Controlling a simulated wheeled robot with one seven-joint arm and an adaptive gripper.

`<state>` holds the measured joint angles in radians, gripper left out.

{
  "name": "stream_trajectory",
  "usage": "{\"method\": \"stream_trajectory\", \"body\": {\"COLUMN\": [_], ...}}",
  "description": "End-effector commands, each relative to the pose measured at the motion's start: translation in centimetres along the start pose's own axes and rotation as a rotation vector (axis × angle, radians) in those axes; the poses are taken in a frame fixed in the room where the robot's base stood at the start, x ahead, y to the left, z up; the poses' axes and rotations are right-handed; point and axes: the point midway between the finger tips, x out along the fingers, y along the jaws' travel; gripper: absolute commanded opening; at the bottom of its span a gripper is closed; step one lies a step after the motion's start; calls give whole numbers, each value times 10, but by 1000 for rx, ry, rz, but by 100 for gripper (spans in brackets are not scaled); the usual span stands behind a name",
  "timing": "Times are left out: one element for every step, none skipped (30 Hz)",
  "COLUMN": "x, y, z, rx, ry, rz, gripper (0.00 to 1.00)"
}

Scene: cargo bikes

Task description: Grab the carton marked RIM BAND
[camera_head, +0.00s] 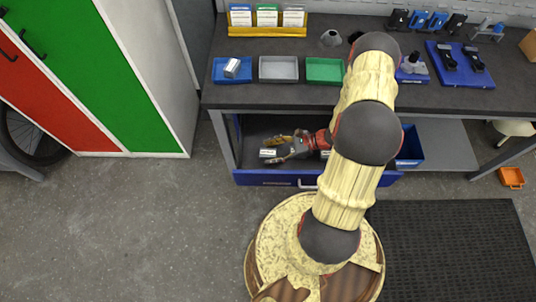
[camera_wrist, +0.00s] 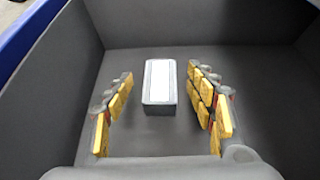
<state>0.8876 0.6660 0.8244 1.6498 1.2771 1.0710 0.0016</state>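A small grey carton with a white label on top (camera_wrist: 159,82) lies on the floor of an open drawer. Its lettering cannot be read. In the head view a small white-topped carton (camera_head: 268,153) lies at the drawer's left, just by my fingertips. My gripper (camera_head: 279,147) is inside the drawer, pointing left. In the wrist view its two yellow-padded fingers (camera_wrist: 161,84) are spread wide, one on each side of the carton, with a gap on both sides. The gripper holds nothing.
The blue-fronted drawer (camera_head: 280,180) is pulled out under the workbench (camera_head: 300,97); its grey walls surround my gripper. Another white-topped item (camera_head: 325,154) shows partly behind my arm. Blue, grey and green trays (camera_head: 324,70) stand on the bench above. A blue bin (camera_head: 410,148) stands right.

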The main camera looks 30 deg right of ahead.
Motion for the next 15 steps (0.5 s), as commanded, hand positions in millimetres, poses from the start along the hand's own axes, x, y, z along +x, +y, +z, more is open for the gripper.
{"method": "stream_trajectory", "body": {"x": [0, 0, 0, 0, 0, 0, 0, 0, 0, 0, 0, 0, 0, 0, 0], "y": [0, 0, 0, 0, 0, 0, 0, 0, 0, 0, 0, 0, 0, 0, 0], "z": [0, 0, 0, 0, 0, 0, 0, 0, 0, 0, 0, 0, 0, 0, 0], "rx": [0, 0, 0, 0, 0, 0, 0, 0, 0, 0, 0, 0, 0, 0, 0], "ry": [0, 0, 0, 0, 0, 0, 0, 0, 0, 0, 0, 0, 0, 0, 0], "rz": [0, 0, 0, 0, 0, 0, 0, 0, 0, 0, 0, 0, 0, 0, 0], "gripper": [51, 50, 47, 46, 44, 42, 40, 38, 36, 34, 32, 30, 28, 27, 24]}}
